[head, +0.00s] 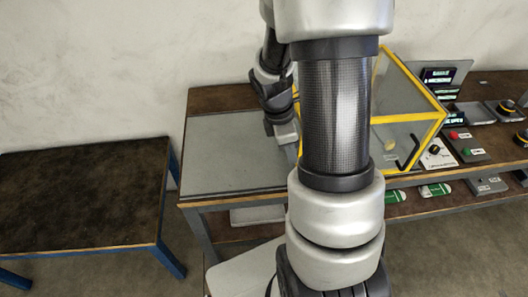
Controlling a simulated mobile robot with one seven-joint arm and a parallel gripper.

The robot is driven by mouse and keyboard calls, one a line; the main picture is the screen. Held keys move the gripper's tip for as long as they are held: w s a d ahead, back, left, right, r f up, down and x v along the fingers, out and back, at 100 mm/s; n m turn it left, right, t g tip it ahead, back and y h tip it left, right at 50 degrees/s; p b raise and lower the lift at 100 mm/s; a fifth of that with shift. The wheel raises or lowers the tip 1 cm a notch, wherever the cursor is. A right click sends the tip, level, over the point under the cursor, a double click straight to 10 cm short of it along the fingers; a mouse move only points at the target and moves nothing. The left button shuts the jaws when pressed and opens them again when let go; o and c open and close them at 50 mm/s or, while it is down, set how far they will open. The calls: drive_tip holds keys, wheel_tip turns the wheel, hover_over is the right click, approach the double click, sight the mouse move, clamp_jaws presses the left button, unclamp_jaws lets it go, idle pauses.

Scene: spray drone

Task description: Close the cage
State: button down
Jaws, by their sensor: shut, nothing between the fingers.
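The cage (412,117) is a box of clear panels in a yellow frame. It stands on the workbench behind and right of my arm. My arm hides much of it, and a strip of yellow frame also shows just left of the arm. A black bar, like a handle, shows on or behind its near clear panel. I cannot tell how far the door is open. My gripper (285,133) points down left of the cage, above the grey bench surface. It is shut and empty, and partly hidden by my arm.
A grey mat (228,155) on the bench is bare left of the cage. Control boxes (465,145) with buttons and a knob stand right of it. Green-and-white items (435,190) lie on the lower shelf. An empty dark table (80,200) stands at left.

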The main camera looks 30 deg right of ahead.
drive_tip(key=d, duration=0.1)
drive_tip(key=s+d, duration=0.1)
drive_tip(key=d, duration=0.3)
drive_tip(key=shift+s+d+p, duration=0.2)
drive_tip(key=shift+s+p, duration=0.15)
drive_tip(key=w+a+r, duration=0.2)
drive_tip(key=a+r, duration=0.4)
drive_tip(key=r, duration=0.3)
drive_tip(key=shift+a+r, duration=0.35)
drive_tip(key=shift+w, duration=0.1)
